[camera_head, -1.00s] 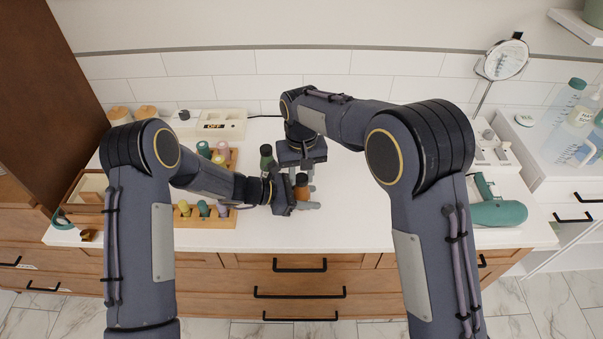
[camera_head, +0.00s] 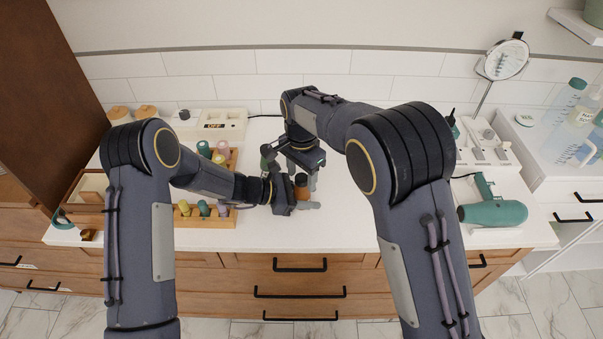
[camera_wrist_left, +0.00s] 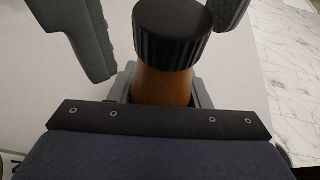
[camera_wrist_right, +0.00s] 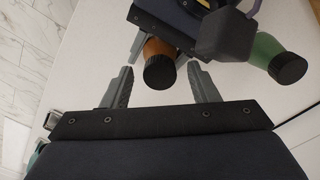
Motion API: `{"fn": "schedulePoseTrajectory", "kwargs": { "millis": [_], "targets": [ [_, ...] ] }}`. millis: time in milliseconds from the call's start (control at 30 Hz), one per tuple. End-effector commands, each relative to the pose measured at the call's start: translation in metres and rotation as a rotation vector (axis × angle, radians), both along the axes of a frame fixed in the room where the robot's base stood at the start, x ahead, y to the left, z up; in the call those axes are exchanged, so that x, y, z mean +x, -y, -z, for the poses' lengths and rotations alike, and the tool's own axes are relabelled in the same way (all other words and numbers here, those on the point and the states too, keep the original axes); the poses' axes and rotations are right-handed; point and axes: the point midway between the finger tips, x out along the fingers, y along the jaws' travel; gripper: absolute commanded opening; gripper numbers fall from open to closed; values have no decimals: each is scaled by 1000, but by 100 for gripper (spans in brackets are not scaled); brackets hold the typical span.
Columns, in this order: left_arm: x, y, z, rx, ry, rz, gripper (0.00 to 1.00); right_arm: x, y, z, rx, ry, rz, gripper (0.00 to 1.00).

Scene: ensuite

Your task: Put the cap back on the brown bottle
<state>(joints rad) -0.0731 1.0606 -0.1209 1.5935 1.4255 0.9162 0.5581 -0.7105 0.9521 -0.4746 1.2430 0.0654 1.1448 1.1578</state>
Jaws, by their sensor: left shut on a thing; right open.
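The brown bottle (camera_head: 302,190) is upright above the white counter, with my left gripper (camera_head: 304,204) shut on its body. The left wrist view shows its orange-brown side (camera_wrist_left: 161,86) and the ribbed black cap (camera_wrist_left: 173,30) on its top. The cap (camera_wrist_right: 160,72) also sits over the bottle's mouth in the right wrist view; I cannot tell how tightly it is seated. My right gripper (camera_wrist_right: 161,86) is open and empty, tilted. Its fingers are spread to either side of the cap without visible contact.
A green bottle (camera_wrist_right: 272,50) with a black cap stands close behind the left gripper. A wooden rack (camera_head: 232,160) with several small coloured bottles is to the left. A green hair dryer (camera_head: 492,213) lies at right. Counter between it and the grippers is clear.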

Motion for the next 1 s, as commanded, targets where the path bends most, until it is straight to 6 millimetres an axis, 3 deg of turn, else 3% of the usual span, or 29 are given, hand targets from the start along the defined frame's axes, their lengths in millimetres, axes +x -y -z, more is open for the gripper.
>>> {"fn": "schedulePoseTrajectory", "kwargs": {
  "millis": [167,600,800,1000],
  "targets": [
    [0,0,0,1,-1,1,0,1,0,-14,1,3,0,54],
    [0,0,0,1,-1,0,0,1,0,-100,1,4,-1,54],
    [0,0,0,0,-1,1,0,0,0,-118,0,0,0,54],
    [0,0,0,0,-1,1,0,0,0,-120,0,0,0,54]
  ]
}}
